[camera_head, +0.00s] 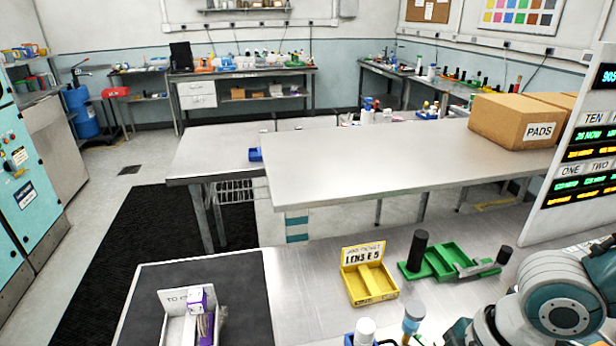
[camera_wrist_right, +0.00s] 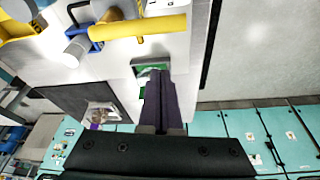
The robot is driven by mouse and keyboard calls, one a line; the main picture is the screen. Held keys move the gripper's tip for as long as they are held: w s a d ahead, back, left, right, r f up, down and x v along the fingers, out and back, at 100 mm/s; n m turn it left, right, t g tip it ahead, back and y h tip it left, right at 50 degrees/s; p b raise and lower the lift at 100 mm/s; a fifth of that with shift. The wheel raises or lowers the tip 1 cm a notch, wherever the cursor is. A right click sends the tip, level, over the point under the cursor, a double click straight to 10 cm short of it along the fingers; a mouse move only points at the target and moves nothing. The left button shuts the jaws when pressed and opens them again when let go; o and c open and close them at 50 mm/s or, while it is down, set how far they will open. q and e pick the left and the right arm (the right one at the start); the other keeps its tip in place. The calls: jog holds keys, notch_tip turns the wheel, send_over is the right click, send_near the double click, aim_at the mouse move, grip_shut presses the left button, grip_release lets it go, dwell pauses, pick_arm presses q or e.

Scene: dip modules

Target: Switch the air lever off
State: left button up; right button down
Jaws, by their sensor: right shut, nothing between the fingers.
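No part is clearly marked as the air lever. In the wrist view a thick yellow bar (camera_wrist_right: 138,27) runs across the top, with a blue clip-like part (camera_wrist_right: 84,22) and a grey cylinder (camera_wrist_right: 76,48) at its left. In the head view a green fixture (camera_head: 440,262) with a black post and a black-ended arm stands on the front bench. My right gripper (camera_wrist_right: 161,78) is shut and empty in the wrist view. Its fingers lie below the yellow bar in the picture, apparently apart from it, over a green part. The left gripper is not in view.
A yellow lens box (camera_head: 368,275) and a white carton tray (camera_head: 176,330) sit on the front bench. Bottles (camera_head: 364,328) stand at its front edge near my right arm. A cardboard PADS box (camera_head: 513,120) is on the middle table, which is otherwise largely clear.

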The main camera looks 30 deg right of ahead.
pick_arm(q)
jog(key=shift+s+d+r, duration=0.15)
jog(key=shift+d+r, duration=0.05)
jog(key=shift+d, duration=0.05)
pick_arm(e)
jog(key=d+v, duration=0.1)
jog(key=v, duration=0.8)
jog(key=shift+r, duration=0.1)
